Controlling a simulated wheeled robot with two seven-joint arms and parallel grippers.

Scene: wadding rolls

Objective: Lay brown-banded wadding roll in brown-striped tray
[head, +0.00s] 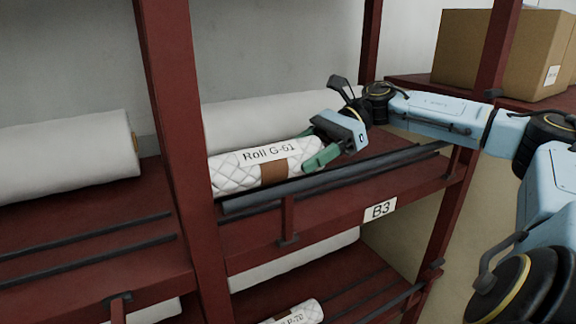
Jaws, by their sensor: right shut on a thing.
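The brown-banded wadding roll (236,174) is white and quilted, with a label reading "Roll G-61" and a brown band. It lies lengthwise on the red shelf (262,232), behind a dark front rail and in front of a plain white roll. I cannot tell whether it rests on the shelf or is slightly raised. My right gripper (314,150), with green fingers, is shut on the roll's right end. The roll's left end is hidden behind the red upright. The brown-striped tray is not in view, nor is my left gripper.
A larger plain white roll (255,120) lies behind on the same shelf. Another white roll (65,157) lies in the left bay. A red upright (180,120) stands close left. A tag reads "B3" (380,209). More rolls lie below. A cardboard box (490,50) stands at right.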

